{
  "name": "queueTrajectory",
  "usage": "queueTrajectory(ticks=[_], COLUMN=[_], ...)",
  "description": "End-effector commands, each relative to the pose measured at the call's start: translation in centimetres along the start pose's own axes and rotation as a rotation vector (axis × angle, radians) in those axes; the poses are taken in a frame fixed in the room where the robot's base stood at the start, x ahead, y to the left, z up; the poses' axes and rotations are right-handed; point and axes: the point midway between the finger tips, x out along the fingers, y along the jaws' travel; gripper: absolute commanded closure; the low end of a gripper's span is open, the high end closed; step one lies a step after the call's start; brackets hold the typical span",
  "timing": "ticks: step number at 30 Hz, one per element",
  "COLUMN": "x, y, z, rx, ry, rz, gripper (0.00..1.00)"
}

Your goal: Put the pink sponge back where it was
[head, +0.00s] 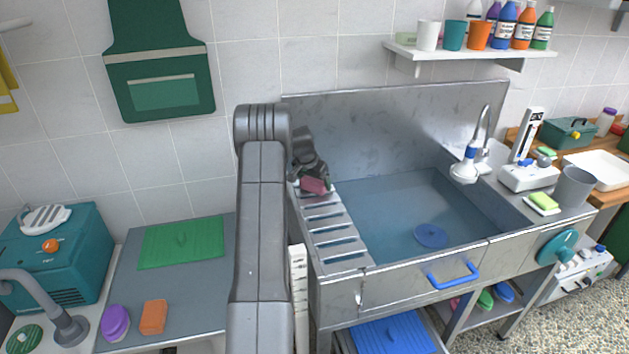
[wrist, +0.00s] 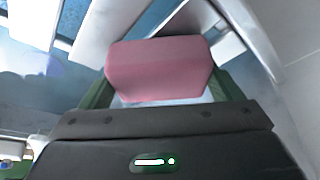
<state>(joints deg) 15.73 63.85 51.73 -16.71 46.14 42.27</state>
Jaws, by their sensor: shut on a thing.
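The pink sponge (head: 314,185) is at the far left end of the sink unit, over the slatted metal rack (head: 331,224). My gripper (head: 322,184) is shut on it. In the wrist view the pink sponge (wrist: 160,68) sits between the two green fingertips of my gripper (wrist: 160,85), with pale slats and blue gaps beyond it. I cannot tell whether the sponge touches the rack.
The sink basin (head: 400,195) lies right of the rack, with a blue drain disc (head: 431,236) and a tap (head: 484,135). The steel backsplash (head: 380,125) rises behind. An orange sponge (head: 153,317) and purple-lidded item (head: 116,322) lie on the left counter.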

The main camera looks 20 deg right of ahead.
Motion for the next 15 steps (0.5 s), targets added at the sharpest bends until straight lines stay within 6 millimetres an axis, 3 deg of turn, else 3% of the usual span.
queueTrajectory(ticks=[5,6,7,15], x=[0.47,0.28,0.26,0.15], y=[0.00,0.00,0.00,0.00], z=[0.20,0.12,0.11,0.07], rx=[0.000,0.000,0.000,0.000], ry=[0.000,0.000,0.000,0.000], rz=[0.000,0.000,0.000,0.000], gripper=[0.39,0.07,0.01,0.00])
